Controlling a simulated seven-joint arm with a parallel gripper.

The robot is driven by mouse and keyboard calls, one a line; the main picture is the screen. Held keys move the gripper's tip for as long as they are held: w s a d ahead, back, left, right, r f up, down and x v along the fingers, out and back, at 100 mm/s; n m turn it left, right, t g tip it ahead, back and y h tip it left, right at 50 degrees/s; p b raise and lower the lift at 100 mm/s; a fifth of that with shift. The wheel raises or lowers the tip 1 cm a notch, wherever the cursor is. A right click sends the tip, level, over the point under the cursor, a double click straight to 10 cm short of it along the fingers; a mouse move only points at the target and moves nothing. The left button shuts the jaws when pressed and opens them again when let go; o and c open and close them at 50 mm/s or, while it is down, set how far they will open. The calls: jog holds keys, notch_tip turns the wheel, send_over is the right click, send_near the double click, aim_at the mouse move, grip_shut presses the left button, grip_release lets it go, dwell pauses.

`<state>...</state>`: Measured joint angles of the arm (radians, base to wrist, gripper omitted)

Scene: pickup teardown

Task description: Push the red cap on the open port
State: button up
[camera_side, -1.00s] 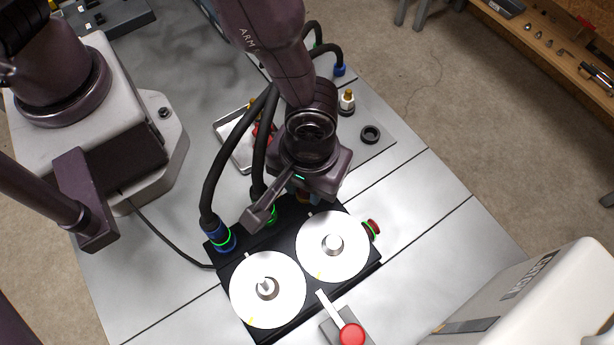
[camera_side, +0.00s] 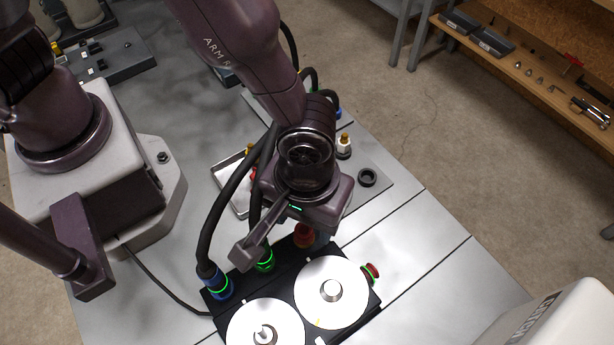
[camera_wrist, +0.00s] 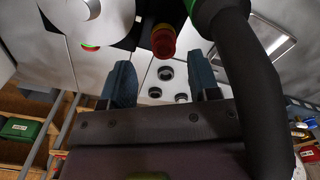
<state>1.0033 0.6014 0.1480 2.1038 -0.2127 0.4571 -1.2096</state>
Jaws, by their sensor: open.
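The red cap (camera_side: 303,236) is at the back edge of the black box (camera_side: 285,268), just below my gripper (camera_side: 306,215) in the side view. In the wrist view the red cap (camera_wrist: 163,42) has a yellow band at its box end. It lines up with a port there, but I cannot tell whether it is fully seated. My gripper (camera_wrist: 162,82) is open and empty, with its two blue-grey fingers apart, short of the cap. The port's mouth is hidden. A second red part (camera_side: 371,272) with a lit green ring sits on the box's right side.
Hoses with a blue connector (camera_side: 218,285) and a green connector (camera_side: 264,260) join the box left of the cap, close to my gripper. White discs (camera_side: 331,291) cover the box top. A black ring (camera_side: 367,177) and a metal tray (camera_side: 227,172) lie behind.

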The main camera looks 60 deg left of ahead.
aim_at(304, 228)
notch_tip(304, 228, up, 8)
jog(key=shift+w, duration=0.15)
jog(key=shift+a, duration=0.15)
jog(key=c, duration=0.4)
notch_tip(304, 228, down, 2)
jog(key=shift+a+f, duration=0.1)
jog(key=shift+a, duration=0.05)
grip_shut()
jog(key=shift+s+f, duration=0.2)
jog(key=shift+f, duration=3.8)
